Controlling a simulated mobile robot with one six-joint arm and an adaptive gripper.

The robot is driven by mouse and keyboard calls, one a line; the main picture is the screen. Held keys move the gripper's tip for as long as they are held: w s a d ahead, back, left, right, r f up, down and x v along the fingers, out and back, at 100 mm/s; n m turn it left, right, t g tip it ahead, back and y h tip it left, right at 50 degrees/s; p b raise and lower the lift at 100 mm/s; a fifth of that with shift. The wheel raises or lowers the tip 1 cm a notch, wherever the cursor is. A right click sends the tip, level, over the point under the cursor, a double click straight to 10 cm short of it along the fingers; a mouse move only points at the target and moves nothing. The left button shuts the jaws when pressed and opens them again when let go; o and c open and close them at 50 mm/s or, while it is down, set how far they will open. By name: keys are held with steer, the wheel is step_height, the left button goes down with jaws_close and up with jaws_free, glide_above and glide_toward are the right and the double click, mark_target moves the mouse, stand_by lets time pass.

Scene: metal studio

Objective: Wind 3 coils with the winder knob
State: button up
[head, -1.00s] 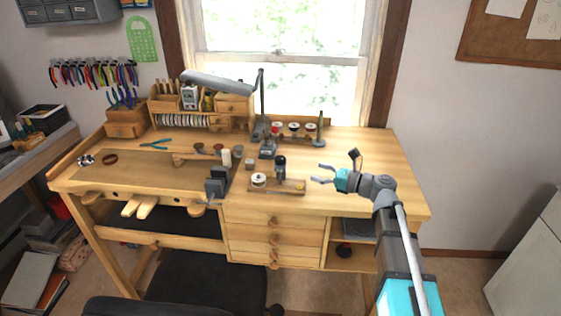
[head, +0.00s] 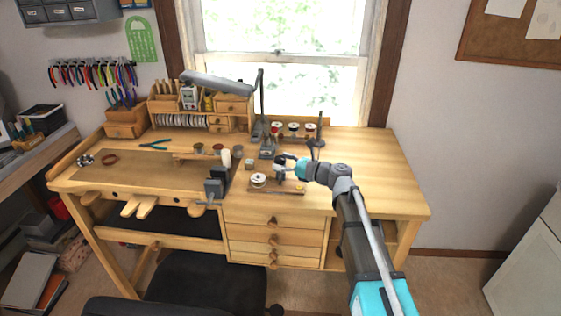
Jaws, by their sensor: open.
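The winder (head: 285,190) is a low wooden base near the front edge of the bench. A white spool (head: 259,180) sits at its left end. A dark upright part with a knob-like top, which I take to be the winder knob (head: 279,172), stands at its middle. My gripper (head: 284,161) comes in from the right and is open at the top of this dark part. Its fingers overlap the knob and hide some of it. I cannot tell whether they touch it.
A small vise (head: 215,187) stands left of the winder at the bench edge. A desk lamp (head: 267,147) and a row of spools (head: 293,129) stand behind. The bench top (head: 365,165) at right is clear.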

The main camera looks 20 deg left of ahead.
steer(key=shift+a, duration=0.4)
